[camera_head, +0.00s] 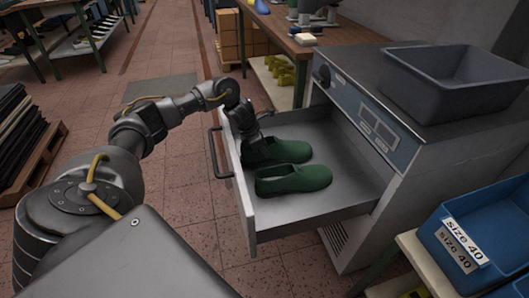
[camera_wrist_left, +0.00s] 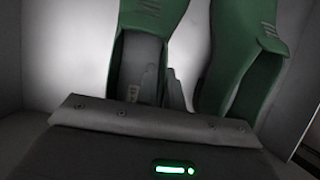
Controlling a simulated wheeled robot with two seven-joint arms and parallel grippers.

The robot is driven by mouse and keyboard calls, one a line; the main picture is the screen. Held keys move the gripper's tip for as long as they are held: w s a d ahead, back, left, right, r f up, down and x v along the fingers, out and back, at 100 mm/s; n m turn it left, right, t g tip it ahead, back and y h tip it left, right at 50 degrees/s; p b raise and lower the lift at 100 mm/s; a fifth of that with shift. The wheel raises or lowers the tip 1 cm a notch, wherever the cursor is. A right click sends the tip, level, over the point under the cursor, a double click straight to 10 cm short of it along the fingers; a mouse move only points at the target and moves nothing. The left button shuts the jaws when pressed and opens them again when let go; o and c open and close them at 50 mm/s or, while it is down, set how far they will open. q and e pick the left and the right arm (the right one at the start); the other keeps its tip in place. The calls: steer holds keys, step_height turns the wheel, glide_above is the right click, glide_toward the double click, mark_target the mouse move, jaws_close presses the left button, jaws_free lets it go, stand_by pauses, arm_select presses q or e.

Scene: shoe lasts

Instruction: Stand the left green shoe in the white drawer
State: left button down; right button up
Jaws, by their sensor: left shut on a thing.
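Two green shoes lie side by side in the open white drawer (camera_head: 330,200), toes pointing right toward the cabinet. The farther green shoe (camera_head: 288,151) has my left gripper (camera_head: 253,138) at its heel end. The gripper is shut on that shoe's heel rim. In the left wrist view this shoe (camera_wrist_left: 153,18) is at the centre-left, with the fingers (camera_wrist_left: 158,84) at its opening. The nearer green shoe (camera_head: 296,179) lies beside it, apart from the gripper; it is on the right in the wrist view (camera_wrist_left: 242,60). Both look upright, soles down. My right gripper is out of view.
The drawer's front has a dark handle (camera_head: 217,153). The grey cabinet carries a dark grey bin (camera_head: 455,90) on top. A blue bin labelled size 40 (camera_head: 490,235) stands at lower right. Bare drawer floor lies to the right of the shoes.

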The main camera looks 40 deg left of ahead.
arm_select(q)
steer(key=shift+f, duration=0.3)
steer(key=c, duration=1.5)
jaws_free()
arm_select(e)
steer(key=shift+s+r, duration=0.2)
steer(key=shift+r, duration=0.05)
